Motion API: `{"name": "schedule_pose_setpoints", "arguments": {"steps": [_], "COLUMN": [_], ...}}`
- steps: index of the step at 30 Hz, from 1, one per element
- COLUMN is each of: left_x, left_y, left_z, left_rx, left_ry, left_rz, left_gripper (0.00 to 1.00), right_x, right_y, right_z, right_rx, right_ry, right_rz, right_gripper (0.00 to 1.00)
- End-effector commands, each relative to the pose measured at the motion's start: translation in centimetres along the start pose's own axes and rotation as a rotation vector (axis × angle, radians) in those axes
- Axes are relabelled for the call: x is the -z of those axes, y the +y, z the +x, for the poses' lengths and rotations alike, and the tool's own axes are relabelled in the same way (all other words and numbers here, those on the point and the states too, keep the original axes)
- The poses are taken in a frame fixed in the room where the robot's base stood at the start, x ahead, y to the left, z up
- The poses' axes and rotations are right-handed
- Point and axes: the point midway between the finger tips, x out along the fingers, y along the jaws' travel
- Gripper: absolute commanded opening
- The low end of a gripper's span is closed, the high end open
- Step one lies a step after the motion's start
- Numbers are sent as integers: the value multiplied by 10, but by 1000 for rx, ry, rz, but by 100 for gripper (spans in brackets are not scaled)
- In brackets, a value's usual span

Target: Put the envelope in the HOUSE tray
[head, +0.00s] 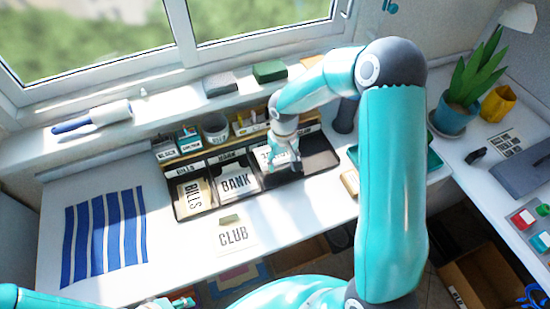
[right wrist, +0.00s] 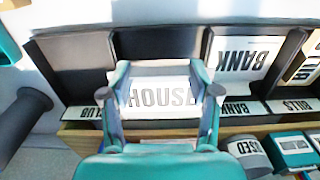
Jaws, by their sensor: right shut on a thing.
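The right gripper (head: 284,163) also shows in the head view, low over the dark HOUSE tray (right wrist: 155,45), the compartment between BANK and the one labelled CLUB. The envelope is over this tray; I cannot tell whether it touches the floor. The gripper and envelope hide the tray's front label in the right wrist view. My left arm shows at the bottom left of the head view; its jaws are unclear.
A BILLS envelope (head: 193,197) and a BANK envelope (head: 237,182) lie in the compartments to the left. The CLUB compartment (head: 320,155) is empty. A CLUB envelope (head: 233,237) lies on the desk in front. A striped blue mat (head: 105,235) is at left.

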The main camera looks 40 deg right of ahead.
Motion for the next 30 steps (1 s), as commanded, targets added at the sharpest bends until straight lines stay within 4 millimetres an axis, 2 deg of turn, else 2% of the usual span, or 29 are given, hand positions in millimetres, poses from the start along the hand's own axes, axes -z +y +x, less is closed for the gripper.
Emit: {"name": "schedule_pose_setpoints", "arguments": {"steps": [18, 30], "left_x": [0, 0], "left_y": [-12, -12], "left_z": [32, 34], "left_rx": [0, 0], "left_ry": [-1, -1], "left_rz": [0, 0], "left_gripper": [40, 40], "right_x": [-1, 0], "right_y": [-1, -1], "right_z": [59, 67], "right_rx": [0, 0], "right_ry": [-3, -1], "right_rz": [-1, -2], "right_gripper": [44, 44]}}
